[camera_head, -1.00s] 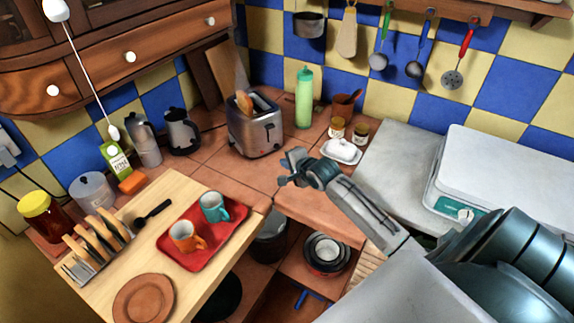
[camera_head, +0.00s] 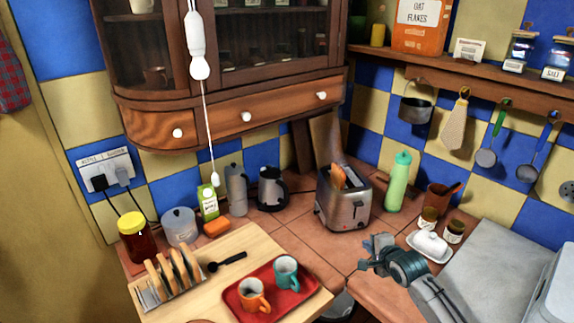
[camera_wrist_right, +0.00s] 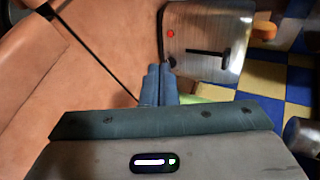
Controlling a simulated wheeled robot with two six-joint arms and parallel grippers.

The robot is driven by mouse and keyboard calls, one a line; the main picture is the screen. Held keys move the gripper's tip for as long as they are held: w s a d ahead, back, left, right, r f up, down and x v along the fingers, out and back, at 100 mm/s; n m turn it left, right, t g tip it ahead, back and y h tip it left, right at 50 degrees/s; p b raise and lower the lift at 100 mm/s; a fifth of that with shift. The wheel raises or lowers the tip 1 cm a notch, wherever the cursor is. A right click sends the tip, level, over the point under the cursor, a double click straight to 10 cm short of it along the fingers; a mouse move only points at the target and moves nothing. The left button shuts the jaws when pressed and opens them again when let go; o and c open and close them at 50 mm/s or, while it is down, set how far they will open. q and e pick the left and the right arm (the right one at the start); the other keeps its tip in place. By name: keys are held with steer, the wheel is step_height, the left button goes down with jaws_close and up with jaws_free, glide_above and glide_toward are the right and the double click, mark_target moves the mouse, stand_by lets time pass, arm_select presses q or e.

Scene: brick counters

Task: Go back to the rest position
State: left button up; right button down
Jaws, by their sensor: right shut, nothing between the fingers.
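My right gripper (camera_head: 368,257) is in the lower right of the head view, above the tiled counter in front of the toaster. Its fingers are shut with nothing between them; the shut fingers also show in the right wrist view (camera_wrist_right: 158,85). The metal toaster (camera_head: 343,199) stands on the counter with a slice of bread (camera_head: 338,177) in one slot. It also shows at the top of the right wrist view (camera_wrist_right: 205,40). My left gripper is not in the frames.
A wooden board (camera_head: 215,255) holds a red tray (camera_head: 270,310) with an orange mug (camera_head: 253,294) and a teal mug (camera_head: 285,272), plus a toast rack (camera_head: 172,280). A green bottle (camera_head: 398,182) stands behind.

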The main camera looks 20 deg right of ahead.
steer(key=s+a+f+n+g, duration=0.25)
steer(key=s+a+n, duration=0.25)
steer(key=s, duration=0.3)
steer(key=s+a+f+n+g, duration=0.2)
steer(key=s+a+f+n, duration=0.25)
steer(key=s, duration=0.45)
steer(key=s+a+r+n+g, duration=0.1)
steer(key=s+a+n+g, duration=0.15)
steer(key=s+n, duration=0.45)
steer(key=s+a+r+n+g, duration=0.1)
steer(key=s+a+r+n, duration=0.15)
steer(key=s, duration=0.85)
step_height(320, 180, down, 32)
steer(key=d+g+b, duration=0.2)
steer(key=s+d+f+b, duration=0.1)
steer(key=s+f+b, duration=0.1)
steer(key=s+f, duration=1.7)
step_height(320, 180, down, 4)
steer(key=shift+d+r+g, duration=0.15)
steer(key=shift+d+g, duration=0.2)
steer(key=shift+g, duration=0.05)
